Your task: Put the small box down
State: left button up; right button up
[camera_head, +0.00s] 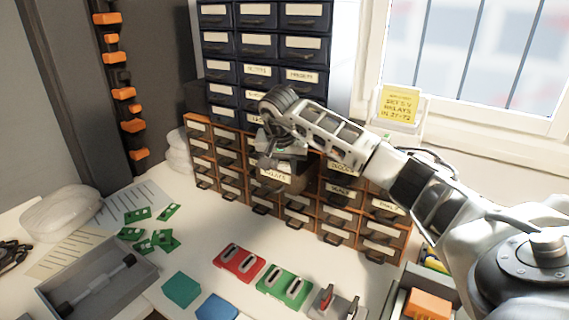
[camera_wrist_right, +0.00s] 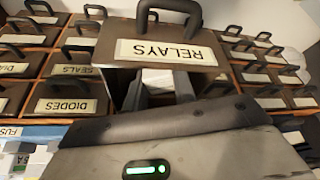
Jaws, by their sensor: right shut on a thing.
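The small box (camera_head: 298,182) looks like a brown drawer with a pale label, in front of the orange-and-brown drawer cabinet. In the right wrist view its front (camera_wrist_right: 118,38) reads RELAYS upside down and has a dark loop handle. My right gripper (camera_head: 280,158) reaches in from the right, above the box, and is shut on it. In the wrist view the gripper's fingers (camera_wrist_right: 160,92) run to the box's near edge; the exact contact is hidden. The box looks nearer than the drawers around it. I cannot tell whether it is fully clear of the cabinet. My left gripper is not in view.
The drawer cabinet (camera_head: 297,212) stands on the white table, with a dark blue cabinet (camera_head: 262,45) above. Red (camera_head: 239,262) and green (camera_head: 284,287) blocks and a grey tray (camera_head: 98,284) lie in front. A bare strip of table (camera_head: 215,228) lies before the cabinet.

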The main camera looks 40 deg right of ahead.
jog(key=shift+f, duration=0.15)
jog(key=o, duration=1)
jog(key=shift+r, duration=0.35)
jog(key=v, duration=1.1)
jog(key=shift+s+a+r+b, duration=0.15)
jog(key=shift+a+r+b, duration=0.1)
jog(key=shift+b, duration=0.1)
